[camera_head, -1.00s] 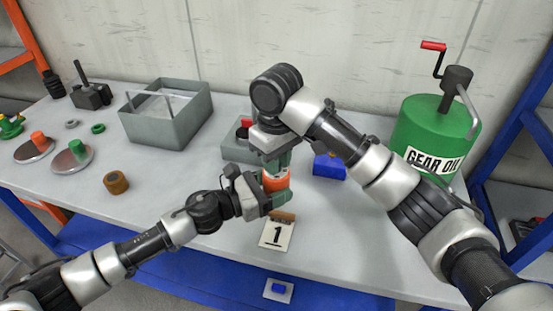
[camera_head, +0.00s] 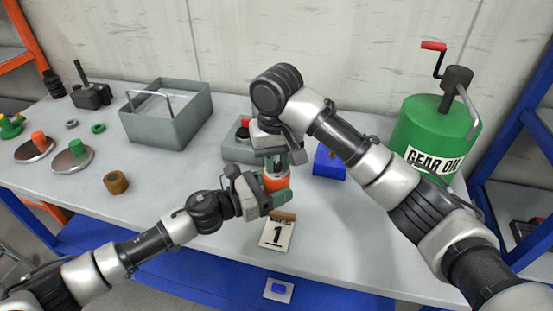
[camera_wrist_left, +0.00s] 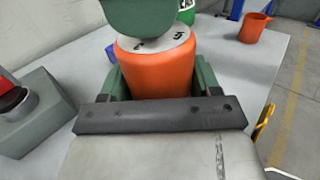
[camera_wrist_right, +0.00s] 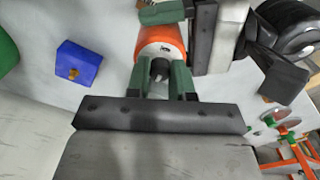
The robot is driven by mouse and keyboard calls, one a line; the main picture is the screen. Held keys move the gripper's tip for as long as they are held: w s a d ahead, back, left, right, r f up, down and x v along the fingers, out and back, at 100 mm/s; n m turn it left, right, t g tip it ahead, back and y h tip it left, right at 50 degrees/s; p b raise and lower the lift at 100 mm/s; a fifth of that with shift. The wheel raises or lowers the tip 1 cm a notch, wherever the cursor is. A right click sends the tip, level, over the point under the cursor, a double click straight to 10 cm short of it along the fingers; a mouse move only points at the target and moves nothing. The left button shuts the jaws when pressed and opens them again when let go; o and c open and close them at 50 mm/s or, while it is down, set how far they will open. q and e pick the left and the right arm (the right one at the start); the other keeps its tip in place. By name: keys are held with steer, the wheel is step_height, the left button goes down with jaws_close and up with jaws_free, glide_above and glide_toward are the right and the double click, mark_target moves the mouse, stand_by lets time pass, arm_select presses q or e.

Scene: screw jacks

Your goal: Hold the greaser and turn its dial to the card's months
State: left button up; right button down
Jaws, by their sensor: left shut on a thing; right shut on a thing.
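The orange greaser (camera_head: 275,183) stands upright above the table, behind the number card (camera_head: 276,234), which reads "1". My left gripper (camera_head: 274,196) is shut on the greaser's orange body, with a green finger on each side in the left wrist view (camera_wrist_left: 155,72). My right gripper (camera_head: 279,164) comes from above and is shut on the dark dial (camera_wrist_right: 160,69) at the greaser's top. The greaser's pale top face (camera_wrist_left: 160,40) carries dark marks, partly hidden by a right finger. I cannot read the dial setting.
A grey box with a red button (camera_head: 240,142) and a blue block (camera_head: 328,161) stand close behind the grippers. A green gear oil drum (camera_head: 432,137) is at the right. A grey open bin (camera_head: 170,135) and a brown ring (camera_head: 116,182) are at the left.

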mark_target(277, 164)
arm_select(q)
steer(key=shift+s+d, duration=0.15)
steer(key=shift+s, duration=0.05)
arm_select(e)
steer(key=shift+w, duration=0.1)
arm_select(q)
steer(key=shift+w, duration=0.1)
arm_select(e)
steer(key=c, duration=1)
jaws_free()
step_height(277, 164, up, 12)
arm_select(q)
steer(key=o, duration=1.1)
